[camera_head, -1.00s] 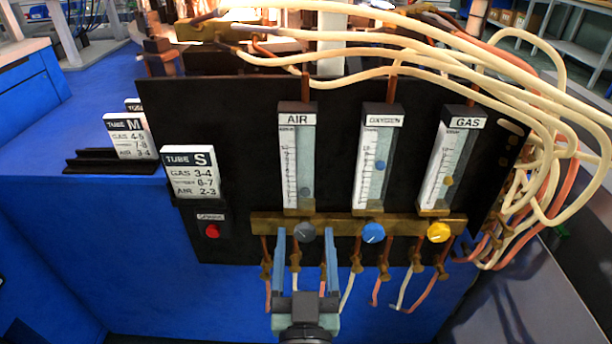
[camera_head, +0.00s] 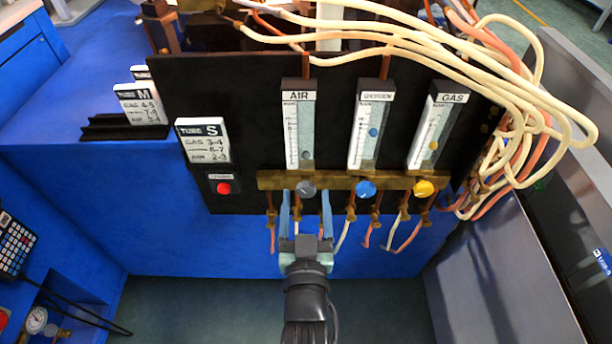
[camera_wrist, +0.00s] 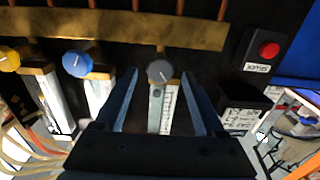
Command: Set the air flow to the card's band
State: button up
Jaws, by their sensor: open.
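The grey air knob (camera_head: 306,189) sits on the brass bar below the AIR flow tube (camera_head: 298,130); its grey float is low in the tube. My gripper (camera_head: 305,215) is open, its two blue fingers pointing up at the knob from just below. In the wrist view the air knob (camera_wrist: 159,71) shows between and beyond the fingertips, and I cannot tell whether they touch it.
The blue oxygen knob (camera_head: 366,188) and yellow gas knob (camera_head: 424,187) are right of the air knob on the same brass bar (camera_head: 336,180). A red button (camera_head: 223,188) is to the left. Hoses hang below the bar and loop at right. The M card (camera_head: 140,104) stands further left.

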aim_at(306, 177)
jog(key=shift+w+b, duration=0.5)
jog(key=shift+w, duration=2.65)
jog(key=shift+c, duration=0.4)
